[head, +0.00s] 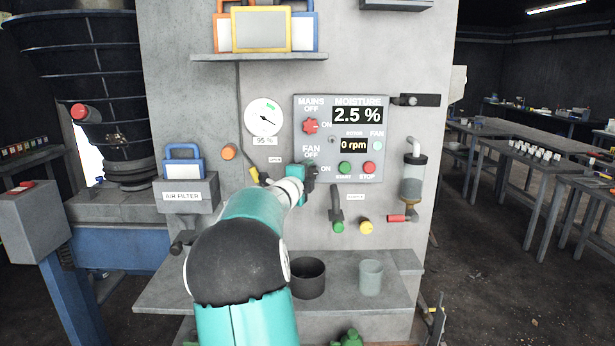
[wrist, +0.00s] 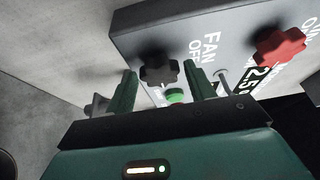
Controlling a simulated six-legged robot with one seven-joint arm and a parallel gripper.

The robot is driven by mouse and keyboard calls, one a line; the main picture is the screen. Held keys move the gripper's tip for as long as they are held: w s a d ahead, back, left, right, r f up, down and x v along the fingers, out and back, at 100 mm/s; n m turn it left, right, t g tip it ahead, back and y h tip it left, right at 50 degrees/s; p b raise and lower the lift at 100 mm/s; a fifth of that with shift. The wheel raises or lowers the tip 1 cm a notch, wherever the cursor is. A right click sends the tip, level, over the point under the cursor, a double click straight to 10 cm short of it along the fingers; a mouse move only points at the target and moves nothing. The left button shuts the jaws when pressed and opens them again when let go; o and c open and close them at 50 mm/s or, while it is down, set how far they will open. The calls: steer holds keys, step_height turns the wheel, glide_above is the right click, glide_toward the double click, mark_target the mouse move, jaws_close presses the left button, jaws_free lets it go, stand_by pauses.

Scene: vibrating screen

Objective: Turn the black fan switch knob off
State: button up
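The black fan switch knob (wrist: 158,70) shows in the wrist view on the grey control panel (wrist: 205,20), beside the words FAN OFF. My gripper (wrist: 160,68) is open, with one green finger on each side of the knob in that picture. I cannot tell whether the fingertips reach around the knob or stop short of it; I see no clear contact. In the head view my gripper (head: 304,173) is at the panel's lower left corner, and the knob is largely hidden by it. The motor display (head: 354,145) reads 0 rpm.
The red mains knob (head: 310,126) is just above. The green start button (head: 345,168) and red stop button (head: 368,168) are to the right. A round gauge (head: 264,117) is at the upper left. A shelf below holds a dark cup (head: 308,280) and a grey cup (head: 371,277).

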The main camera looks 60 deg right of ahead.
steer(key=c, duration=0.6)
steer(key=shift+n, duration=0.4)
steer(key=n+t+h, duration=0.1)
steer(key=n, duration=0.3)
steer(key=n+t+h, duration=0.1)
steer(key=n+t, duration=0.1)
steer(key=n, duration=0.3)
steer(key=f+n+t+h, duration=0.1)
steer(key=n+t, duration=0.1)
steer(key=n, duration=0.3)
steer(key=shift+s+d, duration=0.1)
steer(key=shift+s, duration=0.1)
steer(key=n+t, duration=0.2)
steer(key=n, duration=0.1)
steer(key=n+t+y, duration=0.1)
steer(key=n+t, duration=0.1)
steer(key=n, duration=0.2)
steer(key=shift+s+d, duration=0.1)
steer(key=shift+s, duration=0.05)
steer(key=shift+n, duration=0.6)
